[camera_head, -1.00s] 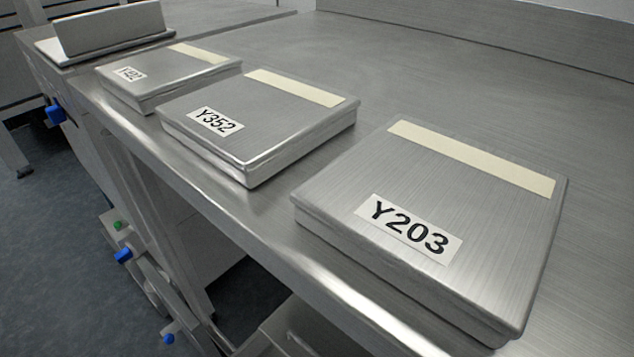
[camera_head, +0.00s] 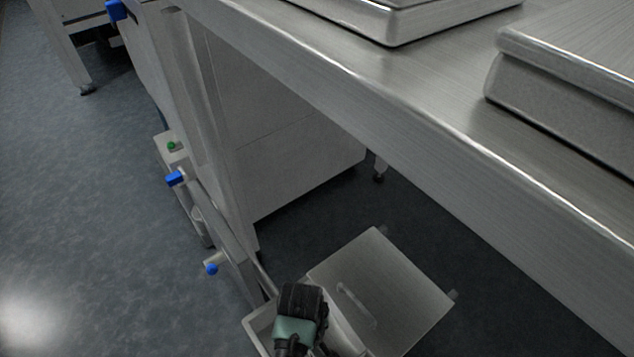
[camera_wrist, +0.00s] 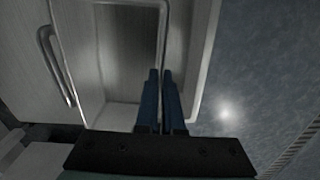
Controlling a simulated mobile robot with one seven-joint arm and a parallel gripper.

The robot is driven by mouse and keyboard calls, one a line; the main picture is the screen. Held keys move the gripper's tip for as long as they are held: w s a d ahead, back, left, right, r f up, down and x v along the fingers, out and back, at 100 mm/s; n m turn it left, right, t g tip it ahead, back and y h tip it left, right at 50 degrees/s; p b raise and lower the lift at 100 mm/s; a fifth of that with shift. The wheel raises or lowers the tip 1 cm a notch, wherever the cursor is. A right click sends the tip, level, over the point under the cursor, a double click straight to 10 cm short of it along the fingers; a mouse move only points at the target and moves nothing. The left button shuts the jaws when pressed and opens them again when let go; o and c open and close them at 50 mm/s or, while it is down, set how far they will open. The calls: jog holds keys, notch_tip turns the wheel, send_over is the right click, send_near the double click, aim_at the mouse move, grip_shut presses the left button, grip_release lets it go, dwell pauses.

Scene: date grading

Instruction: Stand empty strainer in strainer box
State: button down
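An open metal box (camera_head: 255,334) stands low beneath the bench edge in the head view. My gripper (camera_head: 301,312) is over it and hides much of its opening. I cannot make out the strainer for certain. A grey panel with a bar handle (camera_head: 395,280) adjoins the box.
The steel bench (camera_head: 420,130) overhangs above and to the right, carrying metal-lidded boxes (camera_head: 575,95). A frame with blue knobs (camera_head: 174,179) and a green button (camera_head: 171,145) stands left of the box. The floor (camera_head: 90,200) is clear at left.

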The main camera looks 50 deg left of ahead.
jog(key=shift+n, duration=0.4)
jog(key=f+b, duration=0.3)
jog(key=f, duration=0.1)
jog(key=s+f+b, duration=0.1)
jog(key=f+b, duration=0.2)
jog(key=f, duration=0.1)
jog(key=a+f+b, duration=0.1)
jog(key=f+b, duration=0.2)
jog(key=f, duration=0.2)
jog(key=shift+s+f+b, duration=0.1)
jog(key=shift+s+b, duration=0.15)
jog(key=shift+b, duration=0.1)
jog(key=shift+f, duration=0.1)
jog(key=c, duration=1)
grip_release()
jog(key=shift+c, duration=0.2)
notch_tip(320, 180, up, 12)
jog(key=p, duration=0.8)
